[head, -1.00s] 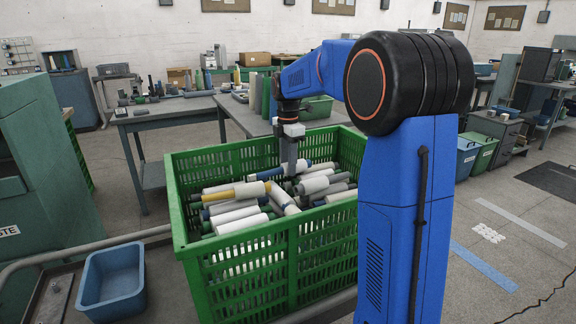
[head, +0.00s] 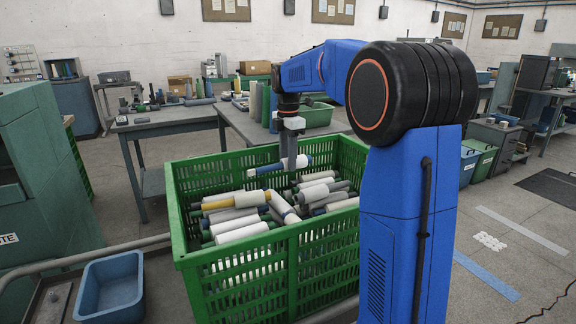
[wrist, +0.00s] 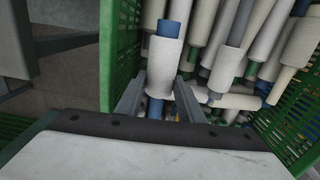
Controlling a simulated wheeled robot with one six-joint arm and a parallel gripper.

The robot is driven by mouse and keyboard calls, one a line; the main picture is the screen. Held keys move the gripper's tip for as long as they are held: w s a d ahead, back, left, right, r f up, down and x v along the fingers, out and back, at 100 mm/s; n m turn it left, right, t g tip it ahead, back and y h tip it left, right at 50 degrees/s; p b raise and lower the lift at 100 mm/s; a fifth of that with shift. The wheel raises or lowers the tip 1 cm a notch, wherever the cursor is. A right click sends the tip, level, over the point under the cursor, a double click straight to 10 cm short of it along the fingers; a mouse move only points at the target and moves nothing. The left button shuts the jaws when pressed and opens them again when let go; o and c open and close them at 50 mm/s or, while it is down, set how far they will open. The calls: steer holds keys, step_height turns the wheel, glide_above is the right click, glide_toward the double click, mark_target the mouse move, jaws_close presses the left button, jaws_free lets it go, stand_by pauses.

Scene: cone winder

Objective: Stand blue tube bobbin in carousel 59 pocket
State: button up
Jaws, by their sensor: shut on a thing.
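My gripper (head: 289,160) is shut on a blue tube bobbin (head: 268,169), a blue tube with white yarn wound around its middle. The bobbin lies roughly level across the jaws, just above the pile in the green crate. In the wrist view the bobbin (wrist: 163,68) sits between the two fingers of my gripper (wrist: 159,90), with blue tube showing at both ends of the yarn. The carousel and its pocket 59 cannot be made out in these views.
The green crate (head: 240,258) holds many loose bobbins with white or grey yarn on blue, green, yellow and grey tubes. Its slatted walls rise around the gripper. A blue bin (head: 110,287) stands at lower left. Grey tables (head: 170,122) with tubes and boxes stand behind.

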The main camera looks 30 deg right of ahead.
step_height(320, 180, up, 11)
stand_by(0.8)
steer(key=shift+f, duration=0.1)
steer(key=shift+f, duration=5.45)
steer(key=shift+r, duration=0.1)
steer(key=shift+f, duration=2.5)
step_height(320, 180, up, 15)
steer(key=shift+f, duration=0.2)
steer(key=shift+c, duration=0.5)
steer(key=shift+f, duration=0.1)
